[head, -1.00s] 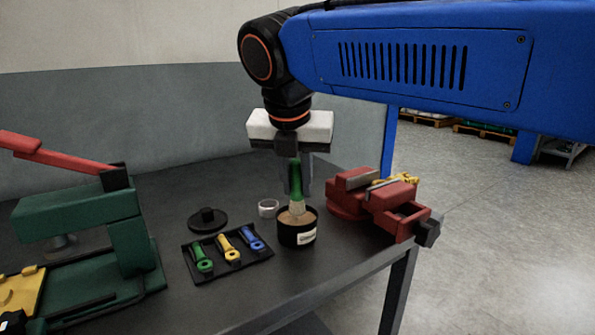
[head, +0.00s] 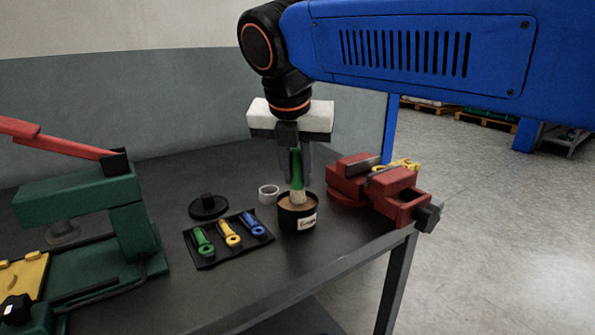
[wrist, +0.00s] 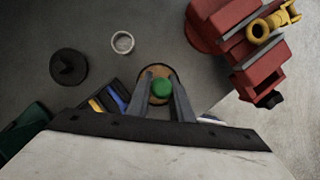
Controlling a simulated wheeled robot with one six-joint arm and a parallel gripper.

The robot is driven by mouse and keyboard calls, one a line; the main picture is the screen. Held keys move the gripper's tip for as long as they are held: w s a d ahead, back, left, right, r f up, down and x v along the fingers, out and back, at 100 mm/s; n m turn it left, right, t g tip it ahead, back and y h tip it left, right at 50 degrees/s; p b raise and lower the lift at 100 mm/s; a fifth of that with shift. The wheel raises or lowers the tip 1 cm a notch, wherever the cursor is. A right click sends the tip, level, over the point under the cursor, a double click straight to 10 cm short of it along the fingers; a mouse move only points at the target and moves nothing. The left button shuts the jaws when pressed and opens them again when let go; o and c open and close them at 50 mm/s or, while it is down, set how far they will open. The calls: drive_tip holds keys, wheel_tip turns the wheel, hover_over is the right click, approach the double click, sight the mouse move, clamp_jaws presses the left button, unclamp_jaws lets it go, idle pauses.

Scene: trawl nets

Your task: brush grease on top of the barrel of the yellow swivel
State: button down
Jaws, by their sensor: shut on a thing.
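A brush with a green handle (head: 296,170) stands upright in a black grease tin (head: 297,220), its bristles at the brown grease. My gripper (head: 297,172) is above the tin, shut on the handle. In the wrist view the round green handle end (wrist: 161,88) shows between my two fingers, over the tin. A yellow swivel (head: 395,166) is in the red vise (head: 402,192), right of the tin. The wrist view shows a ring-like yellow end of the swivel (wrist: 261,29), apart from my gripper.
A black tray (head: 207,263) with green, yellow and blue pieces lies left of the tin. A black round lid (head: 208,208) and white ring (head: 268,194) lie behind. A green press (head: 125,215) stands at left. The table's front edge is close to the tin.

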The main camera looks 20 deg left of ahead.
drive_tip(key=shift+f, duration=0.55)
idle(1.4)
drive_tip(key=shift+r, duration=3.55)
